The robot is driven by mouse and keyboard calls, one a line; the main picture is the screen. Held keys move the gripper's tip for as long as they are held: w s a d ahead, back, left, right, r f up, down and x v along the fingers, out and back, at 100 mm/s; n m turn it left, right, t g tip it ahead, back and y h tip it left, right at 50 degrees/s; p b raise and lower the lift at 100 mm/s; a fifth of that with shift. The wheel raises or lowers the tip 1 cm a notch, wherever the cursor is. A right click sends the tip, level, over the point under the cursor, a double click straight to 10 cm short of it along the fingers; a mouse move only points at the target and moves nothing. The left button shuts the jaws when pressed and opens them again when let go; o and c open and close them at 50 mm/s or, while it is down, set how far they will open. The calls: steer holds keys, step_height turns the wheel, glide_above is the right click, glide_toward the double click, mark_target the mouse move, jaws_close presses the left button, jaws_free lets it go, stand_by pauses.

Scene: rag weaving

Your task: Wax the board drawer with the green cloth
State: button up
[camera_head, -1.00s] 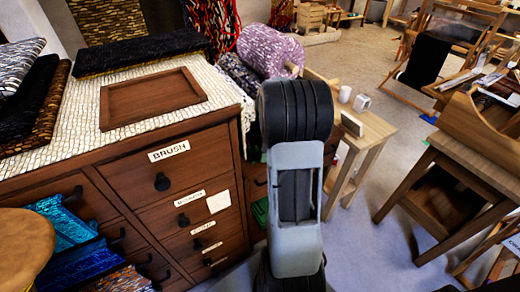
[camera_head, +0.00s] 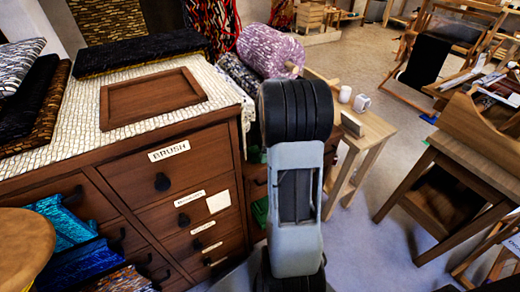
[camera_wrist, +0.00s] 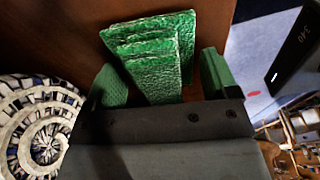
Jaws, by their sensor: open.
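A folded green cloth (camera_wrist: 150,50) in several layers lies against a brown wooden surface in the wrist view. My gripper (camera_wrist: 162,80) is open, with one green-padded finger on each side of the cloth's near end. I cannot tell whether either finger touches it. In the head view a little green (camera_head: 260,212) shows beside my arm, which hides the rest. The brown cabinet has a top drawer labelled BRUSH (camera_head: 165,175) and smaller labelled drawers (camera_head: 185,210) below. Their labels are too small to read, so I cannot tell which is the board drawer.
A small wooden table (camera_head: 370,130) with cups stands to the right of my arm. A coiled rag piece (camera_wrist: 40,130) is at the left in the wrist view. Floor at right is partly clear.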

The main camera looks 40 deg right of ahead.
steer(key=shift+r, duration=0.15)
steer(key=shift+r+p, duration=0.5)
steer(key=shift+r, duration=0.1)
steer(key=shift+c, duration=0.3)
steer(key=c, duration=1.2)
steer(key=shift+r, duration=0.1)
steer(key=shift+r+p, duration=2.2)
steer(key=shift+r, duration=0.7)
